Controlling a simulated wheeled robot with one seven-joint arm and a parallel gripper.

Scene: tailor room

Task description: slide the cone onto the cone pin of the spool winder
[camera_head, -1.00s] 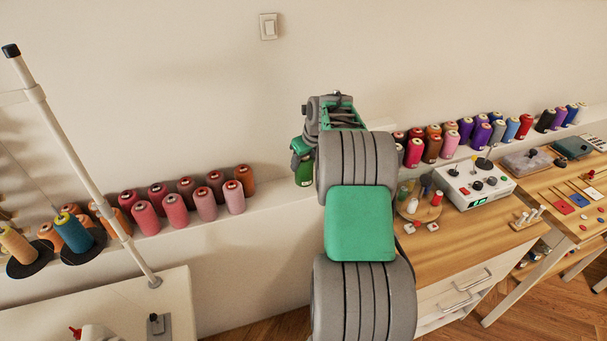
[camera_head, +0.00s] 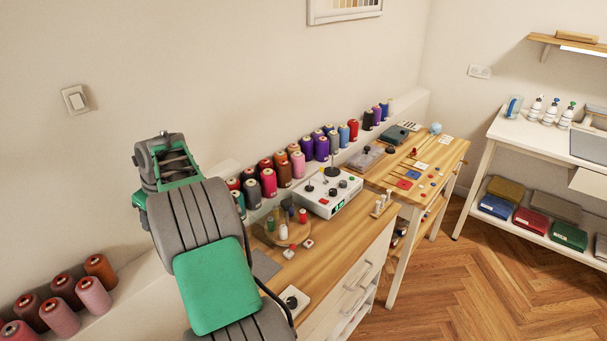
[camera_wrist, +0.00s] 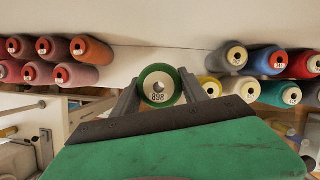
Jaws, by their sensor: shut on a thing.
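The green cone (camera_wrist: 158,97), end label 898, is in my gripper (camera_wrist: 160,90), shut on it, in the wrist view. Its end faces the camera, with a white ring and centre hole. In the head view my arm hides most of the gripper and the cone. The white box with dark knobs and an upright dark pin, apparently the spool winder (camera_head: 345,203), stands on the wooden cabinet top right of my arm. The pin (camera_head: 331,163) is bare. My gripper is left of and apart from it.
Rows of thread cones (camera_head: 307,149) line the wall ledge behind the winder, with pink and brown ones (camera_head: 93,296) at the left. A round wooden tray (camera_head: 268,238) with small spools sits left of the winder. Small white pegs (camera_head: 381,206) stand right of it.

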